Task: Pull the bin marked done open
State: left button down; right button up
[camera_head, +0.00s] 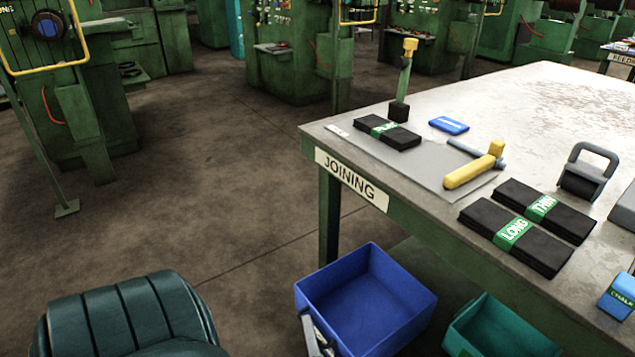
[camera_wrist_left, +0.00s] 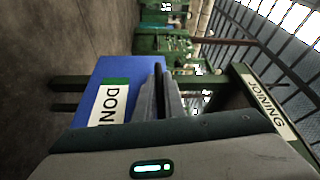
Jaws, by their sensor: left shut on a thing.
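The blue bin (camera_head: 365,295) sits low beside the joining table, with its open, empty inside facing up in the head view. Its blue outer wall (camera_wrist_left: 88,90) shows in the left wrist view, with a white and green label (camera_wrist_left: 110,101) reading "DON", the rest hidden. My left gripper (camera_head: 313,333) is at the bin's near left edge, seen only in part. In the left wrist view its fingers (camera_wrist_left: 166,92) are close together at the bin's edge, shut on it. The exact grip is partly hidden. My right gripper is not in view.
A teal bin (camera_head: 500,335) stands right of the blue one. The table (camera_head: 560,100), labelled JOINING, holds black sleeve bundles (camera_head: 515,240), a yellow-handled tool (camera_head: 475,170) and a blue block (camera_head: 449,125). Floor between is clear.

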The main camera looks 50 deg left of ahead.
pick_arm(q)
jog(key=c, duration=1.8)
grip_release()
jog(key=shift+c, duration=0.2)
jog(key=v, duration=1.7)
jog(key=shift+d, duration=0.25)
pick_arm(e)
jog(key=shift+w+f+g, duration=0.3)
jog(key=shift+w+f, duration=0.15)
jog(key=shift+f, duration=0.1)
pick_arm(q)
jog(key=shift+f, duration=0.1)
